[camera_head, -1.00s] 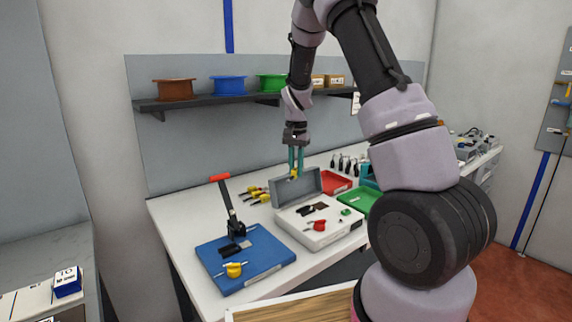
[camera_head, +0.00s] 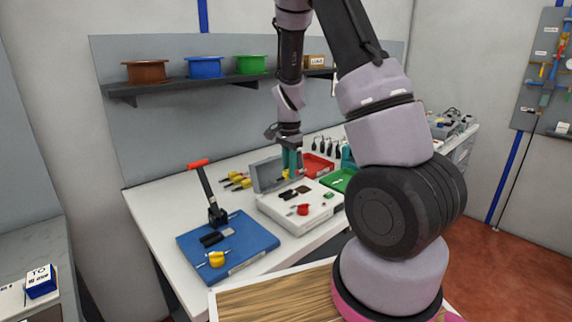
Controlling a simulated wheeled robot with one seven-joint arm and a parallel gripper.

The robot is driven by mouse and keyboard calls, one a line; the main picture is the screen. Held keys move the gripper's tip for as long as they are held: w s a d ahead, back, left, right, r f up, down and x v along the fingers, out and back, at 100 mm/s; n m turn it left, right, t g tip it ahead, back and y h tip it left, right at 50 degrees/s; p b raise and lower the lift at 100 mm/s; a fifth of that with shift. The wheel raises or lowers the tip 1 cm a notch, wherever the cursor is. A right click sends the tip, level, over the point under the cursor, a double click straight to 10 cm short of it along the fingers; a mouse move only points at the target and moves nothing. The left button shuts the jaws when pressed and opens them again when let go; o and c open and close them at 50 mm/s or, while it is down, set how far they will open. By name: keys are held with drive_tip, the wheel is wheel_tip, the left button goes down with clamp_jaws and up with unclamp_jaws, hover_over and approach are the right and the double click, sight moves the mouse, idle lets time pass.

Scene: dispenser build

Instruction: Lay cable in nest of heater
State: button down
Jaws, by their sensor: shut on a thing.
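The white box with a raised grey lid (camera_head: 268,174), which looks like the heater (camera_head: 292,226), stands on the white bench. Its top carries dark recesses or pads and a red part (camera_head: 303,210). I cannot tell which of these is the nest. My gripper (camera_head: 290,172), with teal fingers, points down in front of the lid, just above the back of the box top. It is shut on a small yellow piece (camera_head: 285,175), seemingly part of the cable. The fingers hide most of it, and I cannot tell whether it touches the box.
A blue press base (camera_head: 250,245) with a red-handled lever (camera_head: 206,188) and a yellow part (camera_head: 217,259) is at the left. Several yellow-ended pieces (camera_head: 236,180) lie behind. Red (camera_head: 320,166) and green (camera_head: 338,180) trays stand to the right.

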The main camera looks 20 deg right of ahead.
drive_tip(key=shift+f, duration=2.2)
drive_tip(key=shift+f, duration=0.8)
idle(0.5)
drive_tip(key=shift+s+f, duration=0.25)
drive_tip(key=shift+f, duration=0.05)
idle(0.5)
